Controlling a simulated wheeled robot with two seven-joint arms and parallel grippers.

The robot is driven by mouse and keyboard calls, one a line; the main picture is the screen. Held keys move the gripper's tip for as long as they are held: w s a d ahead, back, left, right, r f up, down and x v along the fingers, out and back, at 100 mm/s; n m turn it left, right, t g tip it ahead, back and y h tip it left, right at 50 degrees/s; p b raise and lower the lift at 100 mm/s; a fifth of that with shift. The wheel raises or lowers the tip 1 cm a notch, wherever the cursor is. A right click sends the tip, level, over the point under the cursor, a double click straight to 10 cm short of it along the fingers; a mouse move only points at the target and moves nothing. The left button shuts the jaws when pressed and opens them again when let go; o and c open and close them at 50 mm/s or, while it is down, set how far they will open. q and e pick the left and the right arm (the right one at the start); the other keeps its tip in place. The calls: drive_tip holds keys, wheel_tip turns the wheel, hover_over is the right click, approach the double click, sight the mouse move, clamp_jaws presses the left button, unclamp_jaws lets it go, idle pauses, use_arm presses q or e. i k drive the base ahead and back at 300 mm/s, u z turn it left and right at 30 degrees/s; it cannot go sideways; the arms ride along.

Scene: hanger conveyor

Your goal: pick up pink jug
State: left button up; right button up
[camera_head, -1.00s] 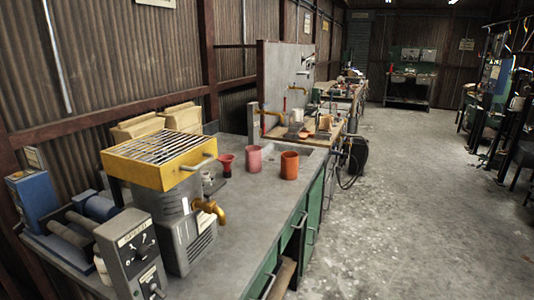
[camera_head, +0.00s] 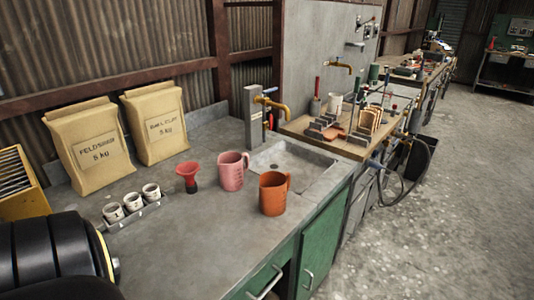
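The pink jug (camera_head: 230,172) stands upright on the grey worktop, just left of the sink basin. Its handle is on its right side, toward the back. An orange jug (camera_head: 272,194) stands in front and to the right of it, and a red funnel (camera_head: 187,177) stands to its left. A black arm part of mine fills the lower left corner. Neither of my grippers is in view.
Two clay bags (camera_head: 86,148) lean at the back left near three small white cups in a rack (camera_head: 133,209). The sink (camera_head: 293,167) has a brass tap (camera_head: 273,105). A wooden board (camera_head: 340,141) with tools lies beyond. The front worktop is clear.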

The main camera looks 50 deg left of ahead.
sight(229, 165)
drive_tip(key=i, duration=1.25)
drive_tip(key=u, duration=3.3)
